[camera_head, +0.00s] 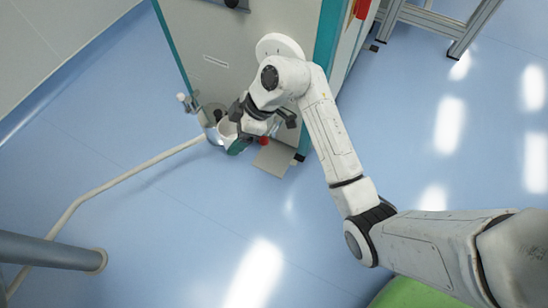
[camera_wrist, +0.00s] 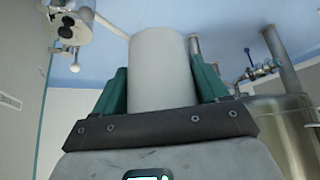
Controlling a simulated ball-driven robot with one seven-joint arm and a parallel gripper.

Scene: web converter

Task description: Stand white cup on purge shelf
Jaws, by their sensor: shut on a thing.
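The white cup (camera_wrist: 162,72) is between the two green fingers of my gripper (camera_wrist: 162,90) in the wrist view, which are shut on its sides. In the head view the cup (camera_head: 226,128) is a small pale shape, partly hidden by my gripper (camera_head: 232,137), low at the front of the tall cabinet. A small flat grey plate (camera_head: 273,158), which may be the purge shelf, juts out at the cabinet's foot, to the right of and below my gripper. The cup is apart from this plate in the picture.
The grey cabinet (camera_head: 215,50) with teal edges stands right behind my gripper. A red knob (camera_head: 263,141) and a small valve (camera_head: 187,100) are near it. A pale pipe (camera_head: 130,176) runs left. A metal vessel (camera_wrist: 285,120) fills the wrist view's right side.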

